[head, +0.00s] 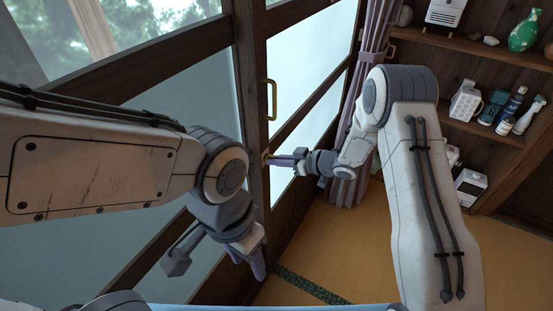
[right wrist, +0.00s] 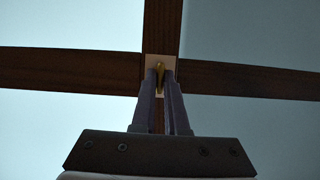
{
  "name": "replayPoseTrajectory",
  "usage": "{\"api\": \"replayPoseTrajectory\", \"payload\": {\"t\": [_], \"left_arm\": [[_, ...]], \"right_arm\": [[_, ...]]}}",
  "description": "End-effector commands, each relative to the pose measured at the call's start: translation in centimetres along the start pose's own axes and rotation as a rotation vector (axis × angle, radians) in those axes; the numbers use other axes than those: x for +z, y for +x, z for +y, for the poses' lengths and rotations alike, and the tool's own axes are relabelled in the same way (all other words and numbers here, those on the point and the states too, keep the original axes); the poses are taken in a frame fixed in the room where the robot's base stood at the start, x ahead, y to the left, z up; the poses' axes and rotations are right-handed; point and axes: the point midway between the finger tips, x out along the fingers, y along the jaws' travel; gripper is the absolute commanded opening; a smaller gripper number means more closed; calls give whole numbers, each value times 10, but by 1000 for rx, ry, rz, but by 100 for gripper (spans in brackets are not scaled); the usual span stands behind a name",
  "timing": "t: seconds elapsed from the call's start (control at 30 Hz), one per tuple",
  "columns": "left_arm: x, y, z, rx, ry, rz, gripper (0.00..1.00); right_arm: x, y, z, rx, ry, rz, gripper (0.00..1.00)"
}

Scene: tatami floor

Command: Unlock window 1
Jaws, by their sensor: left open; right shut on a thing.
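The window (head: 255,130) has dark wooden frames and frosted panes. A brass handle (head: 268,98) is on its upright post, with a small brass lock (head: 266,157) lower on the same post. In the right wrist view the brass lock (right wrist: 159,69) sits on a pale plate where the frame bars cross. My right gripper (head: 271,160) is shut on the lock; its fingertips (right wrist: 160,80) lie either side of it and partly hide it. My left gripper (head: 258,268) is open and empty, low in front of the window frame.
A purple curtain (head: 370,45) hangs right of the window. Wooden shelves (head: 470,45) at the right hold a green vase (head: 525,32), bottles (head: 512,104) and other items. The tatami floor (head: 330,245) between is clear.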

Motion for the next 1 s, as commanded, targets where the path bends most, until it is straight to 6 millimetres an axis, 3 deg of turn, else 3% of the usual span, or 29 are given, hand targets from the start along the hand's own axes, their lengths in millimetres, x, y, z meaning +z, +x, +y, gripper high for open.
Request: {"api": "replayPoseTrajectory", "payload": {"t": [0.17,0.27,0.3,0.67,1.0], "left_arm": [[0,0,0,0,0,0,50],[0,0,0,0,0,0,50],[0,0,0,0,0,0,50],[0,0,0,0,0,0,50],[0,2,0,0,0,0,50]], "right_arm": [[3,0,-2,-3,4,-4,0],[3,0,-2,-3,4,-5,38],[2,0,-2,-3,3,-4,41],[1,-5,0,1,1,-1,41],[1,-66,1,4,2,-2,41]]}}
